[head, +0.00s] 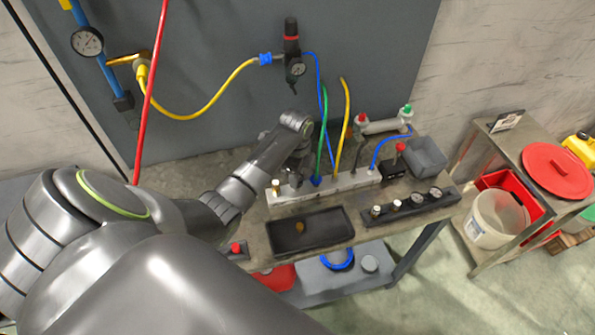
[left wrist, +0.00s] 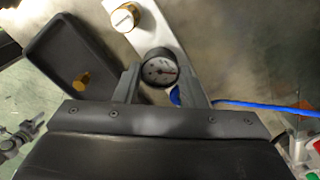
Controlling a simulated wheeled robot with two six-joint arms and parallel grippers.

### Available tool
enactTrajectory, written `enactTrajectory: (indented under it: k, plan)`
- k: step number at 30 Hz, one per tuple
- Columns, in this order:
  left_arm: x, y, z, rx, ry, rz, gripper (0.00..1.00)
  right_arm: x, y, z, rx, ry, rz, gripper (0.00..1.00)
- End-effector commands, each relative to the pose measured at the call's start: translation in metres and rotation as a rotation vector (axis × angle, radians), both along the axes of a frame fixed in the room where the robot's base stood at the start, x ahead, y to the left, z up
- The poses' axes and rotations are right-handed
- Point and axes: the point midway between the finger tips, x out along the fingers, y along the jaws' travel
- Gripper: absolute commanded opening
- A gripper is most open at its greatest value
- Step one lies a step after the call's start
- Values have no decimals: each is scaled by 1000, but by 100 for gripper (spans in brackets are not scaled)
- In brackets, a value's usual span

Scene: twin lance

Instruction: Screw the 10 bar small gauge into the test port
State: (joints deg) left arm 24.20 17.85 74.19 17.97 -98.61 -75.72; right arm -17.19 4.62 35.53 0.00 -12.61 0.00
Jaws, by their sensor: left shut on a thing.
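My left gripper (head: 296,177) is at the white manifold bar (head: 325,187) on the bench. In the left wrist view, the left gripper (left wrist: 158,88) is shut on a small round gauge (left wrist: 160,67) with a pale dial and dark rim. The gauge is over or beside the white bar (left wrist: 165,35); its stem and any port beneath it are hidden, so I cannot tell whether they touch. A brass fitting (left wrist: 125,17) sits on the bar's end, also seen in the head view (head: 276,186). The dial's range is too small to read. My right gripper is not in view.
A black tray (head: 338,236) with a brass piece (head: 299,227) lies in front of the bar. A dark rack (head: 400,213) holds gauges and brass fittings at right. Blue (head: 318,85), green (head: 325,120) and yellow (head: 345,125) hoses rise close behind my gripper.

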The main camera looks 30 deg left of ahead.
Motion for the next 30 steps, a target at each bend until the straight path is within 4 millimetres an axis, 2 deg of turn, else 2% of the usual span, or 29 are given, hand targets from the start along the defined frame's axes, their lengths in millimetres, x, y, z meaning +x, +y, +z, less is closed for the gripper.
enactTrajectory:
  k: [1, 30]
  plan:
    - [4, 6, 4, 16, -13, -50, 0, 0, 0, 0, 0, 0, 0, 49]
    - [5, 5, 6, 22, -10, -1168, 0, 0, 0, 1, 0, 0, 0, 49]
